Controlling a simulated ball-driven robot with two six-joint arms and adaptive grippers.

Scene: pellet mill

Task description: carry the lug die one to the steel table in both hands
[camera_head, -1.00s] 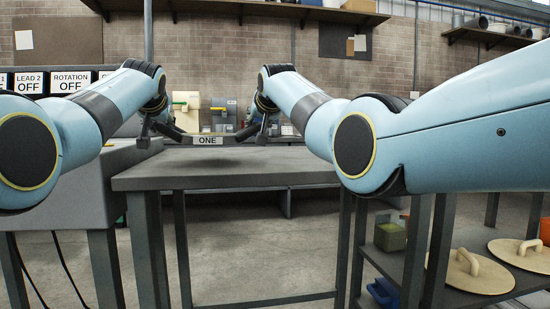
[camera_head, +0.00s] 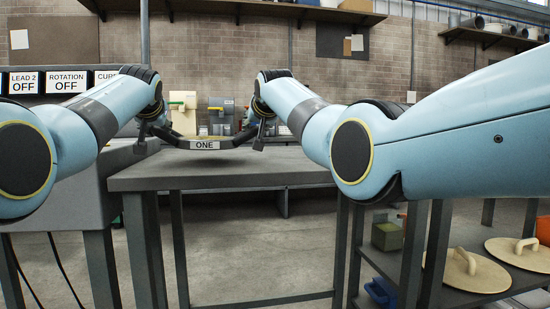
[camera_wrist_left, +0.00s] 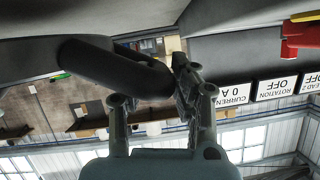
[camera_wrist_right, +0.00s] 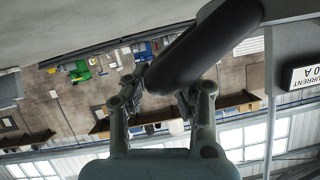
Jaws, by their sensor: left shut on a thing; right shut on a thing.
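The lug die one (camera_head: 205,145) is a dark ring-like piece with a white "ONE" label on its near side. It is held between my two grippers above the far part of the grey steel table (camera_head: 225,178), apart from its top. My left gripper (camera_head: 150,136) is shut on the die's left end and my right gripper (camera_head: 260,134) on its right end. The dark rounded die fills part of the left wrist view (camera_wrist_left: 115,68) and the right wrist view (camera_wrist_right: 205,45). The fingertips are partly hidden behind it.
A grey machine bench (camera_head: 70,205) with readout signs (camera_head: 67,82) stands close on the left. On the right, a lower shelf holds pale handled discs (camera_head: 510,258) and a green box (camera_head: 388,236). The tabletop looks clear.

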